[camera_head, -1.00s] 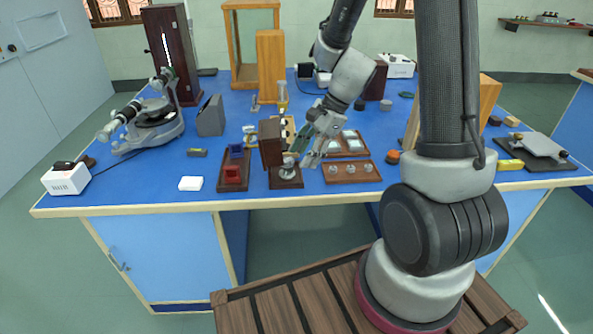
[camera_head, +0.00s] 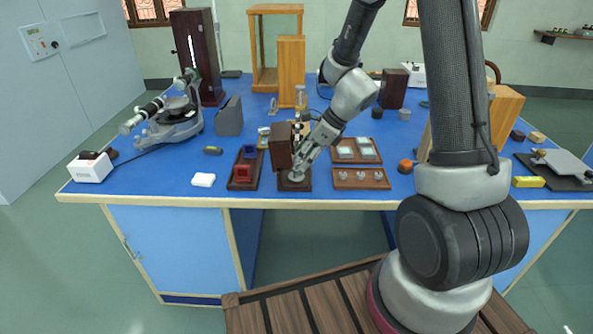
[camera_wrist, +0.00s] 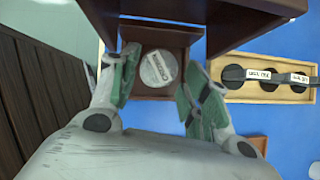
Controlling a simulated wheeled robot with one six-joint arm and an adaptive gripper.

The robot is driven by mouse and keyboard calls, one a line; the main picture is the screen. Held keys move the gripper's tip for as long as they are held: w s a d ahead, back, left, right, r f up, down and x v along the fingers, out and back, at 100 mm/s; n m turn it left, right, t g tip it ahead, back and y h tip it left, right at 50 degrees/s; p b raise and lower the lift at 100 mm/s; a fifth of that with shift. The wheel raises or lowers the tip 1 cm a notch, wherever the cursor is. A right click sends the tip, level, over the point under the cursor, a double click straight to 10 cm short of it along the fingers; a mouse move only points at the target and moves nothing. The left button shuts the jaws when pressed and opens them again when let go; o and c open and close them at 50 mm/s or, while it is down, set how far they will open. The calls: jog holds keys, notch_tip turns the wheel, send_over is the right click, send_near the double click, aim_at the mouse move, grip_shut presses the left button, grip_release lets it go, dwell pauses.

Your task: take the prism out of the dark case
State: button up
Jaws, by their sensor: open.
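A dark brown case (camera_head: 282,146) stands near the front edge of the blue bench; its upright part rises behind a flat base (camera_head: 294,187). A round silver-grey piece (camera_head: 296,176) with small unreadable lettering rests on the base and also shows in the wrist view (camera_wrist: 160,68). I cannot tell whether it is the prism; no clear glass prism shows. My gripper (camera_head: 302,164) reaches down from the right, just over the round piece. In the wrist view my gripper (camera_wrist: 157,76) is open, its green-padded fingers either side of the round piece, holding nothing.
A tray (camera_head: 238,183) with red and blue blocks stands close left of the case. Right of it is a tray with several small round pieces (camera_head: 360,177), with a tray of pale plates (camera_head: 355,150) behind. A wooden holder (camera_wrist: 275,97) with labelled dark discs shows in the wrist view.

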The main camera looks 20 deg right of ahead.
aim_at(296, 170)
jog(key=x, duration=0.4)
jog(key=shift+f, duration=0.2)
jog(key=c, duration=0.7)
jog(key=shift+c, duration=0.2)
